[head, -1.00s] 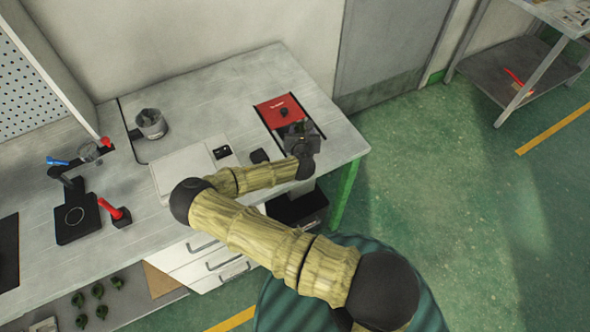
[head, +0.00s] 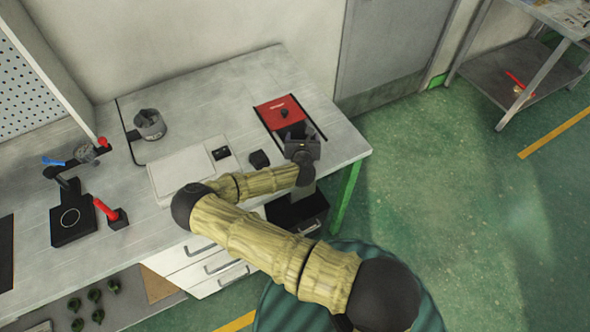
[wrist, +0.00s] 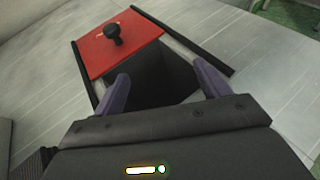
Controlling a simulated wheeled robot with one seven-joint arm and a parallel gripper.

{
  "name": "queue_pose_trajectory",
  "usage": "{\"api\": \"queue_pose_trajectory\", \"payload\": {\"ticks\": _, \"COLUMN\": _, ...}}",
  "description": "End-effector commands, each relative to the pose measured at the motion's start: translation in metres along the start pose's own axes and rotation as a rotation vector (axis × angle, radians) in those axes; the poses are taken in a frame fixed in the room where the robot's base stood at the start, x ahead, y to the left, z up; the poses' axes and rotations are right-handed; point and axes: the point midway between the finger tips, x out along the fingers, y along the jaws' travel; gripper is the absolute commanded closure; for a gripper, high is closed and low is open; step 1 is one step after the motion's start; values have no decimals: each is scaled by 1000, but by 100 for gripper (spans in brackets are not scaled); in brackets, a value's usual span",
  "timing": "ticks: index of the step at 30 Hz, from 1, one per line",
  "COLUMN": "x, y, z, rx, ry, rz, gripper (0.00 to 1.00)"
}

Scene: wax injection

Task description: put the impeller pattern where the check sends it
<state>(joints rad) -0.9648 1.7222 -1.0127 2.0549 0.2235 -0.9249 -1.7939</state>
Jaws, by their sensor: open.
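My gripper (wrist: 160,88) is open, with its two purple-grey fingers apart and nothing seen between them but a dark opening. In the head view my gripper (head: 300,137) is over the near part of a bin in the tabletop, at the bench's right end. The bin's red lid (head: 276,113) has a black knob and covers the far part. In the wrist view the red lid (wrist: 117,45) and its knob (wrist: 114,34) lie beyond my fingertips, apart from them. The inside of the bin (wrist: 165,75) is dark. I cannot make out the impeller pattern for certain.
A grey cup (head: 150,125) with dark contents stands at the back. A pale panel (head: 178,174) and small black blocks (head: 259,159) lie mid-bench. Several green pieces (head: 95,296) lie below.

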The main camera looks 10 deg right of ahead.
Motion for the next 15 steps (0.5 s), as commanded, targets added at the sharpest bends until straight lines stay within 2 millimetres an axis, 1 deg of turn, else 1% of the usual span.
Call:
{"api": "queue_pose_trajectory", "payload": {"ticks": 5, "x": -6, "y": 1, "z": 0, "rx": 0, "ry": 0, "rz": 0, "gripper": 25}}
{"api": "queue_pose_trajectory", "payload": {"ticks": 8, "x": -16, "y": 2, "z": -1, "rx": -1, "ry": 0, "rz": 2, "gripper": 25}}
{"api": "queue_pose_trajectory", "payload": {"ticks": 15, "x": -53, "y": 2, "z": -1, "rx": -2, "ry": 0, "rz": 1, "gripper": 25}}
